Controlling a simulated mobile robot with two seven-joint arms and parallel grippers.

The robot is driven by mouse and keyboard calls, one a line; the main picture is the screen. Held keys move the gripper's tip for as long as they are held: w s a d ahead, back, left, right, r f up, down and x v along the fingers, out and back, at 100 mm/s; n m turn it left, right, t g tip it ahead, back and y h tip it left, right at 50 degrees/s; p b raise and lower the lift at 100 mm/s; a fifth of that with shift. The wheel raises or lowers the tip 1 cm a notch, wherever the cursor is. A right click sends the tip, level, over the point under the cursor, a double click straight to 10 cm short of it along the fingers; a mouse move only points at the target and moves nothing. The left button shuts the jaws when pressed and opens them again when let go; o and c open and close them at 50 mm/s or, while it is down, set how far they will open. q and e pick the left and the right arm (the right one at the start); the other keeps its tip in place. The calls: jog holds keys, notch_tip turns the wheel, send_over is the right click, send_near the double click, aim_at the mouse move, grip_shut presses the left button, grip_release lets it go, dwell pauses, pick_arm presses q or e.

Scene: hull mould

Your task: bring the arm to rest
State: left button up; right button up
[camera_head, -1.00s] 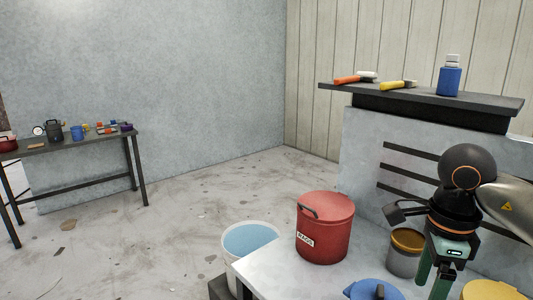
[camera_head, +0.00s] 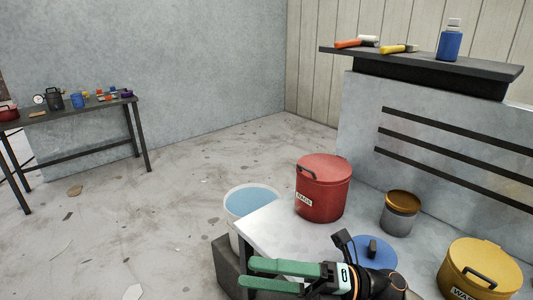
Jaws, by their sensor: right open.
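My right gripper (camera_head: 270,275) is in the lower middle of the head view, with its two green fingers pointing left. The fingers are apart, with nothing between them. It is over the front left part of the pale work table (camera_head: 278,228), in front of the blue lid (camera_head: 383,250), which it partly hides. My right arm's dark wrist runs out of the bottom edge of the view. My left gripper is not in the view.
On the table stand a red lidded bin (camera_head: 323,190), a grey tin with a brown top (camera_head: 400,215) and a yellow lidded pot (camera_head: 480,268). A bucket of blue liquid (camera_head: 250,204) is beside the table. A dark shelf (camera_head: 425,65) holds tools and a blue bottle (camera_head: 450,42).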

jog(key=w+d+f+m+t+h, duration=0.3)
jog(key=d+f+m+t+h, duration=0.4)
jog(key=m, duration=0.7)
jog(key=w+d+f+m+t+h, duration=0.3)
jog(key=w+f+m+t+h, duration=0.15)
jog(key=f+m+t, duration=0.75)
jog(key=s+d+f+m+g+h, duration=0.3)
jog(key=s+f+m, duration=0.3)
jog(key=s+f, duration=0.2)
jog(key=s+d+f+m+g+h, duration=0.4)
jog(key=s+f+m+g, duration=0.1)
jog(key=s+f, duration=0.4)
jog(key=shift+d+f+m+g+p, duration=0.15)
jog(key=shift+f+m+g+p, duration=0.3)
jog(key=shift+f, duration=0.45)
